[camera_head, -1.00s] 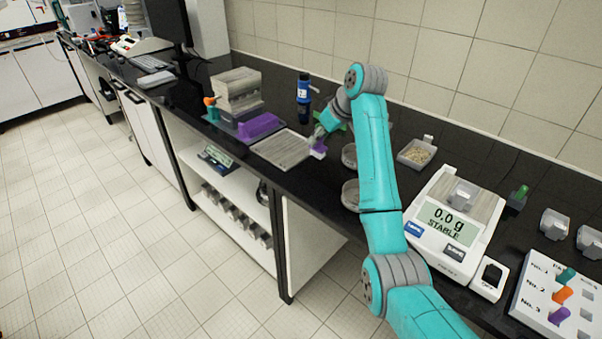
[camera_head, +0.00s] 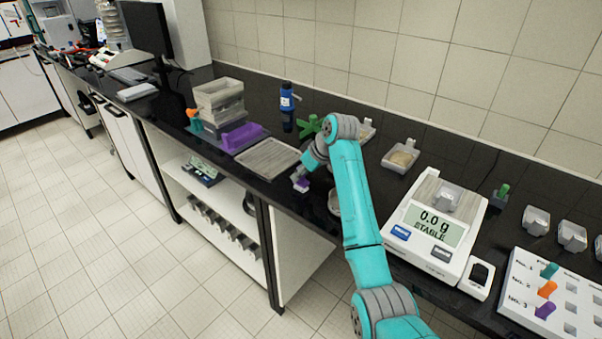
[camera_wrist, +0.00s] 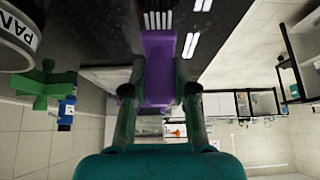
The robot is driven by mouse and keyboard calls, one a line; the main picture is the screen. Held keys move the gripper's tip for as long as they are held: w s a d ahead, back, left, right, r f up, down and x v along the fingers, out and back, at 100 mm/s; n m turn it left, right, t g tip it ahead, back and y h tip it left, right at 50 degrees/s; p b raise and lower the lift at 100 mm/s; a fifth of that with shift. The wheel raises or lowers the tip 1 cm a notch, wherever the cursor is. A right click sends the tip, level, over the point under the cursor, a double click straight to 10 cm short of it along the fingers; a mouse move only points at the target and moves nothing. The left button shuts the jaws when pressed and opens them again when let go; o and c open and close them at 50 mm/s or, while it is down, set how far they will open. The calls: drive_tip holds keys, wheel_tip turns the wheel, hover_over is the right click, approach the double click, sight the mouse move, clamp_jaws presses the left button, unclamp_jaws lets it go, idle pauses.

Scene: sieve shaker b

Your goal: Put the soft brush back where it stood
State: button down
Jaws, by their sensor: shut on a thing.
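My gripper (camera_wrist: 152,92) is shut on a purple block-like handle (camera_wrist: 158,70) in the wrist view. White bristles show at its far end, so it looks like the soft brush. In the head view the held brush (camera_head: 301,185) is a small purple and white shape at my gripper (camera_head: 303,178). It is near the front edge of the black bench, just right of a flat grey tray (camera_head: 267,158). Whether it touches the bench cannot be told. The place where the brush stood cannot be made out.
A green cross-shaped piece (camera_head: 312,127) and a blue bottle (camera_head: 288,105) stand behind my gripper. A purple block (camera_head: 241,136) and stacked grey boxes (camera_head: 219,98) are to the left. A balance (camera_head: 428,227) and a numbered rack (camera_head: 545,290) are to the right.

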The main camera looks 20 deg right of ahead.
drive_tip(key=shift+f, duration=0.15)
drive_tip(key=c, duration=0.9)
unclamp_jaws()
drive_tip(key=v, duration=1.2)
